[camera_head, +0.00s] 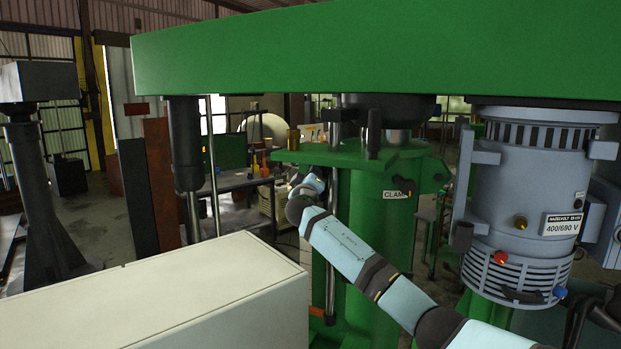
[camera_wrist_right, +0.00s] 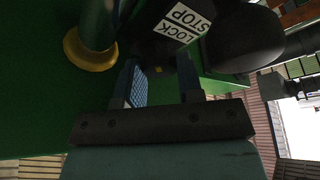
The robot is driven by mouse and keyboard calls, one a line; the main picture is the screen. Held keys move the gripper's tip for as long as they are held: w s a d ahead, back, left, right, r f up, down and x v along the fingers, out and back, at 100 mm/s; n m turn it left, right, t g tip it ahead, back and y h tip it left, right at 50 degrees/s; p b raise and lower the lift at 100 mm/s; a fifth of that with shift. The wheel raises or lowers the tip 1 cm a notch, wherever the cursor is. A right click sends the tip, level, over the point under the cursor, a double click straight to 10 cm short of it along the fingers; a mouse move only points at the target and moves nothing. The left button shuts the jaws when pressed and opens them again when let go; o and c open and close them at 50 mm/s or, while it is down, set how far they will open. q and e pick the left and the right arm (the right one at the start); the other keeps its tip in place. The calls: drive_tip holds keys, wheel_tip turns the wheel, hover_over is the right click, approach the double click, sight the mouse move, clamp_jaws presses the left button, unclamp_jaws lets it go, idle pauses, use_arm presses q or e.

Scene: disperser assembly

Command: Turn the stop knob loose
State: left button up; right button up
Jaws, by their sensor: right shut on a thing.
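In the right wrist view, a white label reading LOCK STOP (camera_wrist_right: 184,22) sits just beyond the fingertips. My right gripper (camera_wrist_right: 162,78) has its two fingers on either side of a dark part below this label. It is shut on this part, which I take to be the stop knob (camera_wrist_right: 165,58). The knob's outline is dark and mostly hidden between the fingers. In the head view, my right arm reaches from the lower right towards the green column (camera_head: 372,240); its gripper is hard to make out there. My left gripper is not in view.
A large black rounded part (camera_wrist_right: 244,40) is close to the right of the fingers, and a brass collar (camera_wrist_right: 88,50) on a post is to the left. In the head view, a green beam (camera_head: 380,50) spans overhead, and a grey motor (camera_head: 522,200) stands at the right.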

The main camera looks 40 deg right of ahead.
drive_tip(key=shift+n+y, duration=0.3)
drive_tip(key=shift+n, duration=0.2)
drive_tip(key=shift+r, duration=0.1)
drive_tip(key=o, duration=0.9)
drive_tip(key=shift+d, duration=0.1)
drive_tip(key=shift+b+v, duration=2.25)
drive_tip(key=shift+v, duration=4.65)
